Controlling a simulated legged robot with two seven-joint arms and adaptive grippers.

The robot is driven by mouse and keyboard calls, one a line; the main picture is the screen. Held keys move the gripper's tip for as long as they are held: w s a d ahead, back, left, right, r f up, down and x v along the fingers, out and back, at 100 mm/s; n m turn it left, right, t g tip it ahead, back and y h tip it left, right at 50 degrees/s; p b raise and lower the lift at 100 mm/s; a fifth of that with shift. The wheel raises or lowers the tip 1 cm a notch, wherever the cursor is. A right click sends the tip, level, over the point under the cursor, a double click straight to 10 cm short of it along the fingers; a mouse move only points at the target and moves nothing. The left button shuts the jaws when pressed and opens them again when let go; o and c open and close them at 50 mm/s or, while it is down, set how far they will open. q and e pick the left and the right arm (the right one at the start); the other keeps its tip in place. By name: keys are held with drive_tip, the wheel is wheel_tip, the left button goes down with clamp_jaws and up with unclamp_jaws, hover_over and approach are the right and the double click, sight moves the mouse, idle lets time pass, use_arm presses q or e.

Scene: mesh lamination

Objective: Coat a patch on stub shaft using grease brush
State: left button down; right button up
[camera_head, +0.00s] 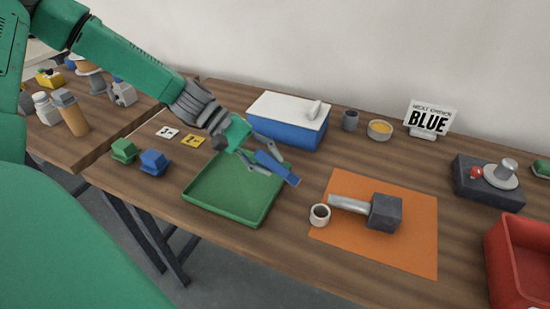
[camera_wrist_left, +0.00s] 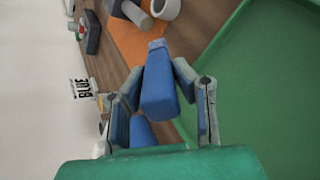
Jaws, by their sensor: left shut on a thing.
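My left gripper (camera_head: 264,160) is shut on a blue tool, which I take to be the grease brush (camera_head: 277,168). It holds the brush above the green tray (camera_head: 225,211). In the left wrist view the blue brush (camera_wrist_left: 158,85) sits between the fingers (camera_wrist_left: 158,72); bristles are not clearly seen. The stub shaft (camera_head: 348,204) is a grey cylinder lying sideways, joined to a dark block (camera_head: 385,211) on an orange mat (camera_head: 418,248). The brush is apart from the shaft, to its left. My right gripper is out of view.
A small white cup (camera_head: 320,215) stands at the shaft's free end. A blue box with a white lid (camera_head: 287,107), a cup of yellow stuff (camera_head: 380,130) and a BLUE sign (camera_head: 429,119) stand behind. A red bin (camera_head: 518,265) is at right; green (camera_head: 123,151) and blue (camera_head: 154,162) blocks at left.

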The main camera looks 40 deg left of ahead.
sight(257, 158)
use_arm(q)
drive_tip(key=shift+a, duration=0.15)
drive_tip(key=shift+s+a+r+p, duration=0.1)
drive_tip(key=shift+s+a+p, duration=0.15)
drive_tip(key=shift+a+p, duration=0.75)
drive_tip(key=shift+s+a, duration=0.1)
drive_tip(key=shift+a, duration=0.3)
drive_tip(key=shift+f, duration=0.2)
idle(0.4)
